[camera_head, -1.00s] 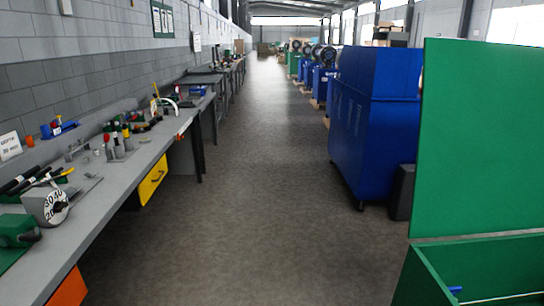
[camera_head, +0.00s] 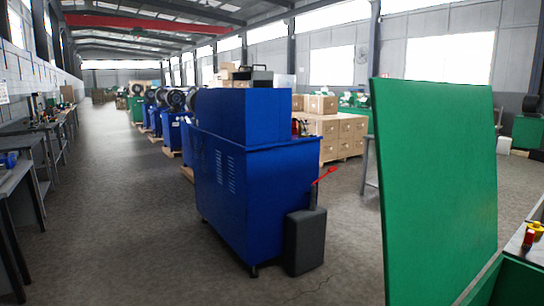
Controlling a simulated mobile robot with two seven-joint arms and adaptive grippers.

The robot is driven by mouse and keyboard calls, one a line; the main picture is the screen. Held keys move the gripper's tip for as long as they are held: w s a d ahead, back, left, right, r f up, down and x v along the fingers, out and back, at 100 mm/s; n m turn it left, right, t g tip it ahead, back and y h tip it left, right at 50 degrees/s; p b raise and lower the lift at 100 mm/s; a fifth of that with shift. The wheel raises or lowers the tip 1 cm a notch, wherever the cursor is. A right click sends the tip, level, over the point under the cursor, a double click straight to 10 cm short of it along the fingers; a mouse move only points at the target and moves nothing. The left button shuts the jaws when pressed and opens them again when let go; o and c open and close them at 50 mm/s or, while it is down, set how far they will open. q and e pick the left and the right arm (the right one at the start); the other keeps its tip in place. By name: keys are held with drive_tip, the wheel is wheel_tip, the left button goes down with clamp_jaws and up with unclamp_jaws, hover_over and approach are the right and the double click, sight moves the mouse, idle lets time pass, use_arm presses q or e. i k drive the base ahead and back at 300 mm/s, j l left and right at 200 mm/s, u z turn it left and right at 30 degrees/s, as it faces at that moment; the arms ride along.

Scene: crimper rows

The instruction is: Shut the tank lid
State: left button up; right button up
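The tank lid (camera_head: 440,180) is a large flat green panel on the right of the head view. It stands raised, close to upright and slightly tilted. Below it at the bottom right is the green tank (camera_head: 522,282), of which only part of the walls shows; the rest is cut off by the frame. The lid is open, standing clear of the tank's top. Neither of my grippers is in view.
A blue machine cabinet (camera_head: 255,195) stands left of the lid, with a dark grey box (camera_head: 305,242) beside it. Boxes on pallets (camera_head: 350,137) are behind. Workbenches (camera_head: 12,190) line the left wall. The aisle floor (camera_head: 130,235) is clear.

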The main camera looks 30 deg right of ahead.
sight(435, 141)
drive_tip(key=i+z, duration=0.45)
drive_tip(key=i+j+z, duration=0.1)
drive_tip(key=i+z, duration=0.4)
drive_tip(key=i+j+z, duration=0.25)
drive_tip(key=i+z, duration=0.2)
